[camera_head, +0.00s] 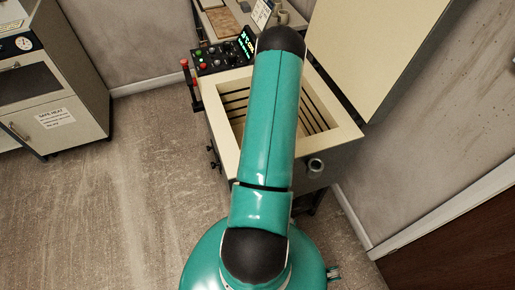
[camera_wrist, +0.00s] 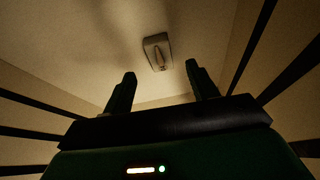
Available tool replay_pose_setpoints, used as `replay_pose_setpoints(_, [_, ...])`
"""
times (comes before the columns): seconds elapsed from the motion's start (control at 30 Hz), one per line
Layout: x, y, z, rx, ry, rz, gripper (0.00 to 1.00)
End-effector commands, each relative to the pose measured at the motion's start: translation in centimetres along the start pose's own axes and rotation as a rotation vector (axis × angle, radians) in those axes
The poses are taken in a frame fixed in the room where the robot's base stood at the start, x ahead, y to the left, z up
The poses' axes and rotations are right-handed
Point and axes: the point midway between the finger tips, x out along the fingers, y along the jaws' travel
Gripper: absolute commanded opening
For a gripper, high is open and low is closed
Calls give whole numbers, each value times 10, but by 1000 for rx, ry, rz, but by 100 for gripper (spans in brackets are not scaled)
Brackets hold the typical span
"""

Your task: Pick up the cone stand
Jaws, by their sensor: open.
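The cone stand (camera_wrist: 158,40) shows in the wrist view as a small pale block with a narrow pointed piece on it. It sits on the pale kiln floor, beyond my fingertips. My gripper (camera_wrist: 160,72) is open and empty, its two dark fingers apart. The stand appears between the finger lines, a little above the tips in the picture, and does not touch them. In the head view my arm reaches over the open kiln (camera_head: 232,89). My arm hides the gripper and the stand there.
Kiln walls with dark element grooves (camera_wrist: 285,60) stand close on both sides of my gripper. The raised kiln lid (camera_head: 375,50) is at the right. A control panel (camera_head: 223,56) is at the kiln's back left. A grey cabinet (camera_head: 45,85) stands far left, with bare floor between.

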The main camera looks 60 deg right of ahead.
Motion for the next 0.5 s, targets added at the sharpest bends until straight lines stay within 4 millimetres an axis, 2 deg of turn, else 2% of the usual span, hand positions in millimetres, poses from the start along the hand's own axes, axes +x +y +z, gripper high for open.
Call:
replay_pose_setpoints(0.3, [42,0,3,0,-2,0,58])
replay_pose_setpoints(0.5, [52,2,2,1,-1,1,58])
